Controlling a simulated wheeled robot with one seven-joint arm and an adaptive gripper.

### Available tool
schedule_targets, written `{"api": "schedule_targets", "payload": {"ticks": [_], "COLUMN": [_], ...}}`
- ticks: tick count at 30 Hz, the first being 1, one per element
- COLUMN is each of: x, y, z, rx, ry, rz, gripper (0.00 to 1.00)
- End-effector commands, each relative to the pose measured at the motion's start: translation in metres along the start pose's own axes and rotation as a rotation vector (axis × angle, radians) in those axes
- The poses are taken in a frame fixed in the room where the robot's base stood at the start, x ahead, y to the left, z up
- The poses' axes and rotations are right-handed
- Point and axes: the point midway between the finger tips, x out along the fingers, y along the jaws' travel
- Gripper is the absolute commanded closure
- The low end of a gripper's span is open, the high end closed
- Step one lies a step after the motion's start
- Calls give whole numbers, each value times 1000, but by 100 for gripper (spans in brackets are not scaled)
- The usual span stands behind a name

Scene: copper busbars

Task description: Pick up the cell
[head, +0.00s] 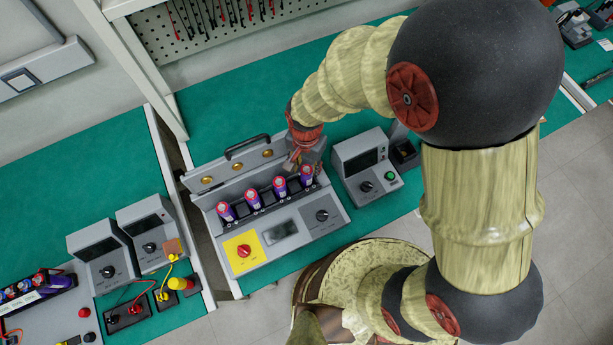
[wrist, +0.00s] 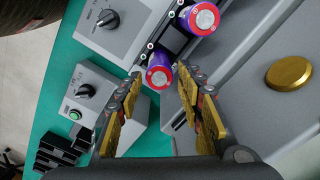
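Several purple cells with red-and-white tops stand in a row in the grey tester (head: 290,232). The rightmost cell (head: 306,175) is nearest my gripper (head: 303,157), which hangs just behind it and partly above it. In the wrist view that cell (wrist: 159,77) appears at the fingertips of my gripper (wrist: 160,92), with one finger on each side. The fingers are spread apart, and I see no clear contact with the cell. A second cell (wrist: 198,18) stands further up in the wrist view. How deep the fingers reach around the cell is hard to tell.
The tester's raised lid with brass discs (head: 235,179) and a black handle stands behind the row. A grey meter box (head: 366,165) is close on the right. Two more meters (head: 103,253) (head: 152,231) stand on the left bench. Green mat is clear behind the tester.

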Motion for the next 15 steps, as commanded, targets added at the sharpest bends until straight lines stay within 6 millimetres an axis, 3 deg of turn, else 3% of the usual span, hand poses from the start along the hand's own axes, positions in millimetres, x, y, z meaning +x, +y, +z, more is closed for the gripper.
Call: {"api": "schedule_targets", "payload": {"ticks": [6,15], "x": [33,35], "y": [2,1], "z": [0,0], "rx": [0,-1], "ry": [-1,0], "rz": [2,0], "gripper": [63,65]}}
